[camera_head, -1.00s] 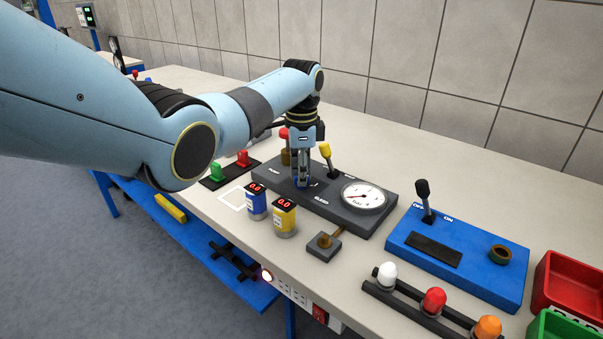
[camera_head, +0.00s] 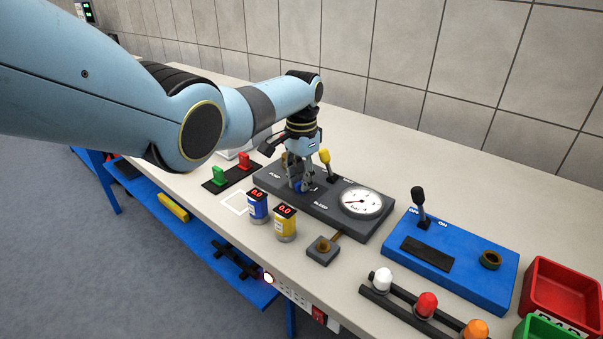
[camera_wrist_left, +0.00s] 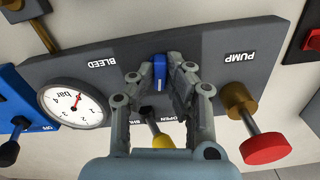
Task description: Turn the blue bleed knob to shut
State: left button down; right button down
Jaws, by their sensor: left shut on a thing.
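The blue bleed knob (camera_wrist_left: 159,72) is on the dark grey panel (camera_wrist_left: 225,72), in the middle of the left wrist view. My left gripper (camera_head: 297,186) points down over the panel in the head view. In the left wrist view its two fingers (camera_wrist_left: 159,66) are on either side of the knob and shut on it. The knob's bar lies roughly across the panel's length. In the head view the fingers mostly hide the knob. My right gripper is not in view.
The panel also carries a round gauge (camera_head: 361,202), a yellow-tipped lever (camera_head: 325,157) and a red-capped pump handle (camera_wrist_left: 266,148). Blue (camera_head: 257,206) and yellow (camera_head: 285,222) canisters stand at its front. A blue box with a black lever (camera_head: 420,200) is to the right.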

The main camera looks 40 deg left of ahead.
aim_at(301, 181)
pick_arm(q)
jog(key=n+p, duration=0.1)
jog(key=n, duration=0.4)
jog(key=shift+r+n, duration=0.1)
jog(key=shift+n, duration=0.2)
jog(key=n+p, duration=0.1)
jog(key=n, duration=0.4)
jog(key=shift+n, duration=0.3)
jog(key=c, duration=1.3)
grip_release()
jog(key=shift+c, duration=0.2)
notch_tip(301, 181, up, 12)
